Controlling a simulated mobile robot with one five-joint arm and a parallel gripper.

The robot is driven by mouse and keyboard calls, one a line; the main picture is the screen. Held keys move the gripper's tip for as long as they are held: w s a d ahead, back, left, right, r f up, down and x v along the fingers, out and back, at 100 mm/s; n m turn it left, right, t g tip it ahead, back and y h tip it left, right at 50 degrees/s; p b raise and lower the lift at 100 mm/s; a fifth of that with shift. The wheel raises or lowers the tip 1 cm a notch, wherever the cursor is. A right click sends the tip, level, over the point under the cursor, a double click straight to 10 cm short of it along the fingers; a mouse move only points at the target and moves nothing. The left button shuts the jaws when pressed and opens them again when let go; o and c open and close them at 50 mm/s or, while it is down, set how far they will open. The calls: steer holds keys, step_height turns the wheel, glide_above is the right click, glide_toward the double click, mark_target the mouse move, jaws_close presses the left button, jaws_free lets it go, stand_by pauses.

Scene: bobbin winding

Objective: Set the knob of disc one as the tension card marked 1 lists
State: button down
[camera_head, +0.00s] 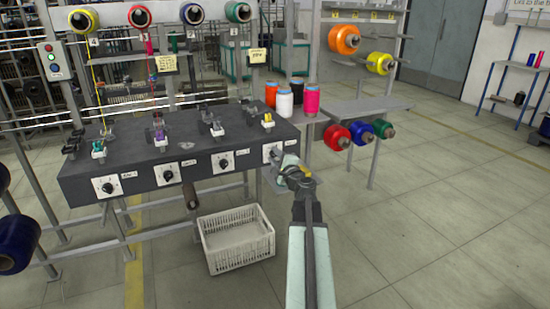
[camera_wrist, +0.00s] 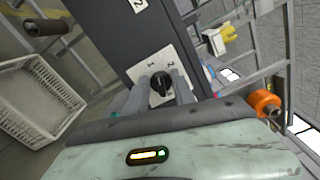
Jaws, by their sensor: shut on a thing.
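My gripper (camera_head: 281,163) reaches the rightmost dial on the front of the dark box (camera_head: 85,188). In the wrist view its two fingers (camera_wrist: 160,92) are shut on a small black knob (camera_wrist: 160,83), one finger on each side. The knob sits on a white dial plate (camera_wrist: 178,62) with small marks that I cannot read fully. In the head view my gripper partly covers this dial plate (camera_head: 267,151). Two yellowish cards, one at left (camera_head: 168,63) and one at right (camera_head: 258,55), hang behind the box; their writing is too small to read.
Other dials (camera_head: 107,187) line the box front to the left. A white crate (camera_head: 236,240) stands on the floor below. Thread cones (camera_head: 284,105) stand on a small table to the right, near coloured spools (camera_head: 336,137) on a rack. The floor at right is clear.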

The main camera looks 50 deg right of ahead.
steer(key=shift+w+n, duration=0.1)
steer(key=shift+n, duration=1.5)
steer(key=c, duration=1.1)
jaws_free()
steer(key=shift+f, duration=0.1)
steer(key=v, duration=0.7)
steer(key=shift+s+a, duration=0.2)
steer(key=shift+s, duration=0.15)
